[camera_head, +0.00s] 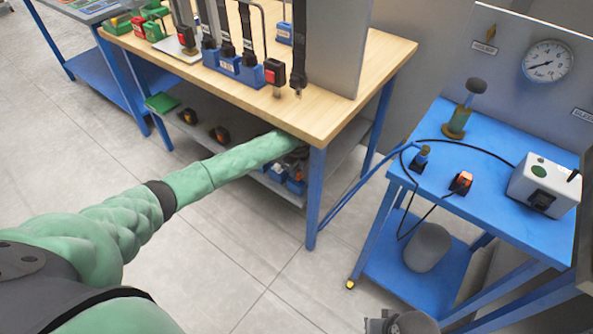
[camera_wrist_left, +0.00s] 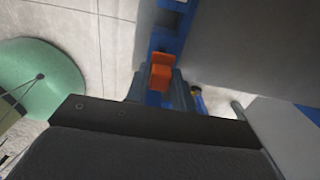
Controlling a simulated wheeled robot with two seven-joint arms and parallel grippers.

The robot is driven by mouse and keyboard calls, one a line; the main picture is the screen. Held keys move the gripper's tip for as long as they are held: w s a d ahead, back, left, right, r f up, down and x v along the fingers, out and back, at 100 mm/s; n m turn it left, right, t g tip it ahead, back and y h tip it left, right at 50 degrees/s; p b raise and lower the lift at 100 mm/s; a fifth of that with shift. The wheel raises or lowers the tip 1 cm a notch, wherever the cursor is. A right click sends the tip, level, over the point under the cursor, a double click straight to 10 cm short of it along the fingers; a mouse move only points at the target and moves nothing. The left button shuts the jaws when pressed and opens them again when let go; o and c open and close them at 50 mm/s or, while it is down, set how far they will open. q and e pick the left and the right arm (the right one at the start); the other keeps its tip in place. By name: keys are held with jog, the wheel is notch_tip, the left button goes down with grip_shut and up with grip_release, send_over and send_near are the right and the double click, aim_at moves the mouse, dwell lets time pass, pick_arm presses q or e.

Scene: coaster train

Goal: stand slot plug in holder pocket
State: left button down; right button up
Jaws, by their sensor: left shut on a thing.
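My left gripper (camera_head: 299,168) reaches to the lower shelf under the wooden bench and is mostly hidden behind the bench edge and leg. In the left wrist view its jaws (camera_wrist_left: 160,88) are shut on an orange-red block, which I take to be the slot plug (camera_wrist_left: 161,72). A blue holder strip with dark recesses (camera_wrist_left: 166,40) lies just beyond the plug. Blue holder parts also show at the shelf's front edge (camera_head: 294,186), close to the gripper. I cannot tell whether the plug is in a pocket or above it. My right gripper is not clearly in view.
The wooden bench (camera_head: 385,48) carries several tools in a blue rack (camera_head: 232,68). Its blue leg (camera_head: 316,200) stands close to my left gripper. Small dark and orange items (camera_head: 219,134) lie on the shelf. A blue cart (camera_head: 500,222) with a gauge panel stands right. The floor between is clear.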

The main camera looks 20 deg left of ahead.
pick_arm(q)
jog(key=shift+f+b, duration=0.6)
jog(key=shift+f, duration=0.8)
jog(key=c, duration=1.1)
grip_release()
